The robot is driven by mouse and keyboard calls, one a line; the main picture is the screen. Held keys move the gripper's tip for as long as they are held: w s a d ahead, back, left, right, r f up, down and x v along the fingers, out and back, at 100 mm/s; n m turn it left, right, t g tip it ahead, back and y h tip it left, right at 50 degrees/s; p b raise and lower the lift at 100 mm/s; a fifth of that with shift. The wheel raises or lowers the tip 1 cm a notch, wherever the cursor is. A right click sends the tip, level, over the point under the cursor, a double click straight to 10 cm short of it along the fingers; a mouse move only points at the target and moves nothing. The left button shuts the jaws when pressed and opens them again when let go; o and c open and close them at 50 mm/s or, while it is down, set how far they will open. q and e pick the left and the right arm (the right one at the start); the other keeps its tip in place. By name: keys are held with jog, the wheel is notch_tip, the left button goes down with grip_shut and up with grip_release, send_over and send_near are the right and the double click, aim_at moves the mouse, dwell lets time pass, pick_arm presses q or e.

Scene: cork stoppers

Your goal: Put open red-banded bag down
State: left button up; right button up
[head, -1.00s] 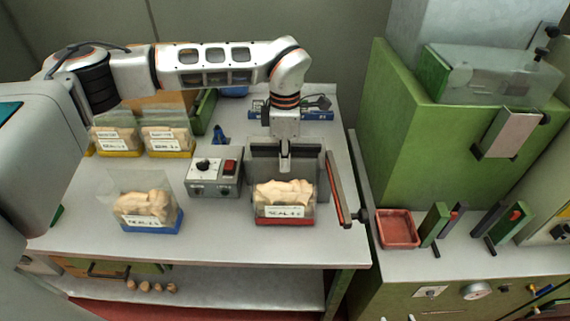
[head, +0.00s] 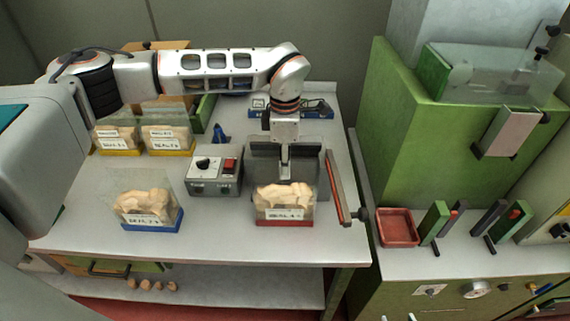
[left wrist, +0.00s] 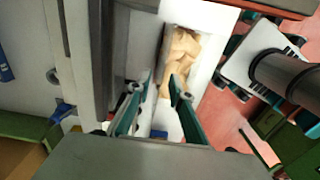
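The red-banded bag (head: 284,218) stands upright on the table in front of the sealer. It is clear, with tan cork stoppers and a white label. My left gripper (head: 285,176) points down just behind the bag's top in the head view. In the left wrist view, the fingers (left wrist: 157,92) are apart with no stoppers between them, and the bag's stoppers (left wrist: 183,55) show beyond the tips. Whether a fingertip touches the clear film cannot be told. My right gripper is in neither view.
A grey control box (head: 214,177) and a blue-banded bag (head: 150,226) stand to the left. Yellow-banded bags (head: 168,150) are farther back. The sealer's red-edged lever (head: 338,185) is close on the right. Bare table (head: 215,240) lies in front.

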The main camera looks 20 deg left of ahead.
pick_arm(q)
notch_tip(320, 180, up, 12)
jog(key=b, duration=0.1)
jog(key=shift+w, duration=0.1)
dwell(0.4)
